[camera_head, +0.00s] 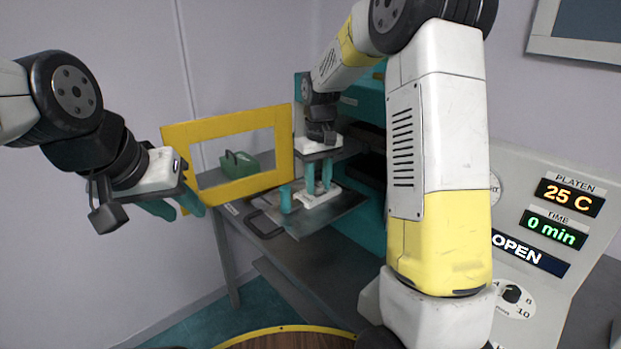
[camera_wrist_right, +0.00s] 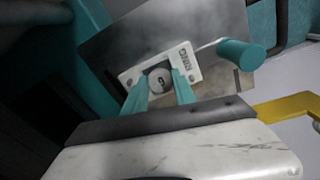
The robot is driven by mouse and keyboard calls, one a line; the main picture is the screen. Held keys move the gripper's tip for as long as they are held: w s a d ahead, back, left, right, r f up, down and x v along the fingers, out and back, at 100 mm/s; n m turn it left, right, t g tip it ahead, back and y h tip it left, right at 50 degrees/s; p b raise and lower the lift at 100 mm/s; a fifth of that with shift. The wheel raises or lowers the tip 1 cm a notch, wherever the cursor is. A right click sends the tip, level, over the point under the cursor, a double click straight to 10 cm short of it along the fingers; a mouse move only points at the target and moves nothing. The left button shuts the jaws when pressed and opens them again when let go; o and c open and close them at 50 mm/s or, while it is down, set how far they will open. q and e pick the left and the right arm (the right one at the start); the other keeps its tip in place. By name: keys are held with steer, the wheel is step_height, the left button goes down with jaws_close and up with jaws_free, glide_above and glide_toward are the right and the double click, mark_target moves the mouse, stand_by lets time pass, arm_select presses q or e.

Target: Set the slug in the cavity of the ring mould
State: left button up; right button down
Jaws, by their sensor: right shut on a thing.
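My right gripper (camera_head: 319,186) points down over the white ring mould (camera_head: 316,200). The mould lies on a metal plate (camera_head: 340,208) and also shows in the right wrist view (camera_wrist_right: 190,62), with dark markings on one end. There, the right gripper (camera_wrist_right: 168,86) has its teal fingers shut on the small grey round slug (camera_wrist_right: 160,80), which has a dark mark on top. The slug is lined up with the mould's cavity; I cannot tell whether it touches the bottom. My left gripper (camera_head: 179,210) is open and empty in the air at the left.
The teal press is behind my right arm. The panel (camera_head: 545,225) reads OPEN.

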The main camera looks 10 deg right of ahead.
mark_target(318, 186)
steer(key=shift+s+f, duration=0.3)
steer(key=shift+f, duration=0.65)
steer(key=c, duration=1)
jaws_free()
steer(key=s+r, duration=0.4)
steer(key=r, duration=1.2)
steer(key=s+m+t, duration=0.1)
steer(key=s+t, duration=0.1)
steer(key=s, duration=0.4)
steer(key=s+d+f+m+t+y, duration=0.1)
steer(key=s+t, duration=0.1)
steer(key=s, duration=0.5)
steer(key=s+d+f+m+t+y, duration=0.1)
steer(key=s, duration=0.6)
steer(key=shift+s+d+f+m+t, duration=0.1)
steer(key=shift+s+f+m+t, duration=0.1)
steer(key=shift+m+t, duration=0.15)
